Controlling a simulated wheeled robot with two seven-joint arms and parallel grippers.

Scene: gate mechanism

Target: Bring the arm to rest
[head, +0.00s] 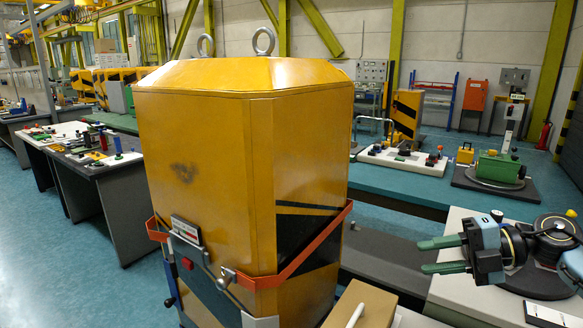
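A large yellow gate cabinet (205,170) with chamfered corners and two lifting eyes on top fills the middle of the head view. An orange-red band (300,262) wraps around it, over a black-striped panel. Low on its front are a small label plate (186,230), a metal latch-like fitting (227,278) and a dark lever with a red knob (187,263). My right gripper (424,256) is at the right, its two green fingers apart and pointing left, with nothing between them. It is clear of the cabinet. No gate arm can be made out clearly. My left gripper is not in view.
A brown box (378,304) with a white rod (355,316) stands right of the cabinet's foot. A grey bench (470,300) lies below my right gripper. A workbench with small parts (100,160) stands at the left. Blue floor (60,265) is open at the front left.

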